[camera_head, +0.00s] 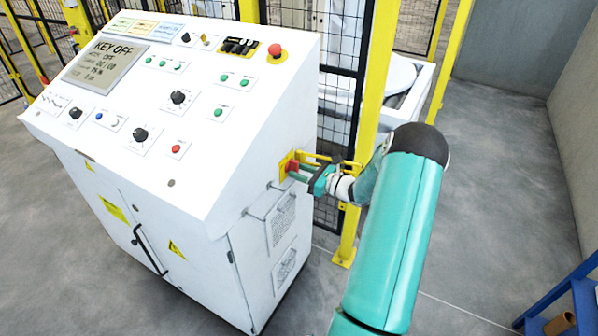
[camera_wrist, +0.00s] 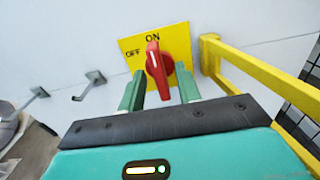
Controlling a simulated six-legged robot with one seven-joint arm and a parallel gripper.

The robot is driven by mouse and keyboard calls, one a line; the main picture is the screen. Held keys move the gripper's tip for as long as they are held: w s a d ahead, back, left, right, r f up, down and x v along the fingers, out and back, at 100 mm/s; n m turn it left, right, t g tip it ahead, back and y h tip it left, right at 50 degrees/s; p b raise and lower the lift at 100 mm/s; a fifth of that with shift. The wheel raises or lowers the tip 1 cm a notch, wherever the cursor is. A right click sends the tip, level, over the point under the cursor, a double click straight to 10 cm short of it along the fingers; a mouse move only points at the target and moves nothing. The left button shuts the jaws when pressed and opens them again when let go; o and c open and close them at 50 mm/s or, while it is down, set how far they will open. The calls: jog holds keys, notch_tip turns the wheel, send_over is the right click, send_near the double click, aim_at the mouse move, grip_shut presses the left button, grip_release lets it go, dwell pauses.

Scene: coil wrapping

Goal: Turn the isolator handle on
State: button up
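The isolator handle (camera_wrist: 157,68) is red and sits on a yellow plate (camera_wrist: 180,42) marked ON at the top and OFF at the left. The handle stands nearly upright, its upper end just below ON and leaning slightly left. In the head view the red handle (camera_head: 292,165) is on the right side of the white control console (camera_head: 235,150). My gripper (camera_wrist: 160,84) is open in front of the plate. One green finger is on each side of the handle, with visible gaps. My gripper also shows in the head view (camera_head: 305,171), close to the console side.
A yellow guard bar (camera_wrist: 255,80) runs just right of the plate. Metal hooks (camera_wrist: 90,82) stick out of the console side at the left. A yellow fence post (camera_head: 375,90) stands behind my arm. The console display (camera_head: 105,62) reads KEY OFF.

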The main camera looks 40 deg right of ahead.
jog(key=v, duration=1.3)
jog(key=shift+s, duration=0.25)
jog(key=shift+w+r, duration=0.1)
jog(key=w+a+r+n+g+y, duration=0.1)
jog(key=a+r+n+g, duration=0.35)
jog(key=a, duration=0.35)
jog(key=w+a+r+n+g+y, duration=0.1)
jog(key=a+r+n+g, duration=0.3)
jog(key=a, duration=0.5)
jog(key=w+a+r+n+g+y, duration=0.1)
jog(key=a+r+n+g, duration=0.2)
jog(key=a+n, duration=0.4)
jog(key=s+a+r+n+h, duration=0.4)
jog(key=s+a+r+n, duration=0.1)
jog(key=s+a+n, duration=0.2)
jog(key=s+a+r+n+h, duration=0.5)
jog(key=s+a+n, duration=0.3)
jog(key=a+n, duration=0.1)
jog(key=shift+a+r+n, duration=0.35)
jog(key=shift+a+r, duration=0.05)
jog(key=shift+a, duration=0.25)
jog(key=shift+s, duration=0.15)
